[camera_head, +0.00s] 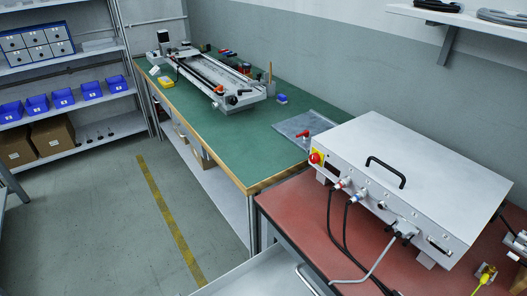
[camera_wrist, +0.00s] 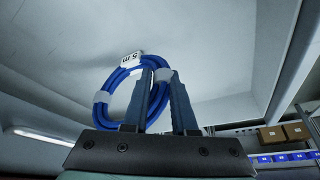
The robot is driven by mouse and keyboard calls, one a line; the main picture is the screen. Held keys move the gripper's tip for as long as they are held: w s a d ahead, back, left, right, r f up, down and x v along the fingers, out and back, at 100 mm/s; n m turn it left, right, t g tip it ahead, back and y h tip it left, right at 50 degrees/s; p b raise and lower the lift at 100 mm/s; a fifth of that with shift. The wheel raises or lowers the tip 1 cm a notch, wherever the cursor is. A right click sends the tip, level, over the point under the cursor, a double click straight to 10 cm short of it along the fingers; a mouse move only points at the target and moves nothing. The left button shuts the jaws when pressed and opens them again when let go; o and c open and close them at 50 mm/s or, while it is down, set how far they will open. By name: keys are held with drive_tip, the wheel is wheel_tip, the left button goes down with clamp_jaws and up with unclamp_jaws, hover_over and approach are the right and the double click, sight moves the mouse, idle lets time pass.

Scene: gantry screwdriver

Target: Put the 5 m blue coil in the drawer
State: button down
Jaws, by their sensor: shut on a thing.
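The blue coil (camera_wrist: 112,85) is a looped cable with pale ties and a white tag reading "5 m" (camera_wrist: 131,60). My gripper (camera_wrist: 160,82) is shut on one side of the coil in the wrist view; the loop spreads out to the left of the fingers. A pale grey drawer (camera_head: 262,276) stands pulled out at the bottom edge of the head view, below the red-topped bench, and is partly cut off. A pale, walled surface, which looks like the drawer (camera_wrist: 215,62), lies behind the coil in the wrist view. The head view shows neither gripper nor coil.
A grey instrument case (camera_head: 395,165) with plugged-in cables stands on the red bench (camera_head: 300,205). Its cables hang over the front edge near the drawer. A green bench (camera_head: 225,140) carries a gantry device (camera_head: 205,80). Shelves (camera_head: 85,140) with bins stand left; the floor between is clear.

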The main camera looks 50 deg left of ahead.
drive_tip(key=c, duration=0.7)
unclamp_jaws()
drive_tip(key=p+v, duration=0.4)
drive_tip(key=v, duration=0.8)
drive_tip(key=w+r+m+t+y, duration=0.25)
drive_tip(key=w+r+t, duration=0.35)
drive_tip(key=w+r, duration=1)
drive_tip(key=w+d+r+m+t+h, duration=0.1)
drive_tip(key=w+d+r+m+t, duration=0.2)
drive_tip(key=r, duration=0.9)
drive_tip(key=w+d+r+t, duration=0.3)
drive_tip(key=r+t, duration=0.2)
drive_tip(key=r, duration=0.7)
drive_tip(key=s+d+r+m+t+h, duration=0.1)
drive_tip(key=s+d+r+t, duration=0.2)
drive_tip(key=r, duration=0.6)
drive_tip(key=s+d+r+m+t+h, duration=0.2)
drive_tip(key=s+d+r+t, duration=0.2)
drive_tip(key=r, duration=0.6)
drive_tip(key=s+d+r+m+t+h, duration=0.2)
drive_tip(key=d+r, duration=0.4)
drive_tip(key=r, duration=0.4)
drive_tip(key=shift+s+t, duration=0.8)
drive_tip(key=shift+s, duration=0.05)
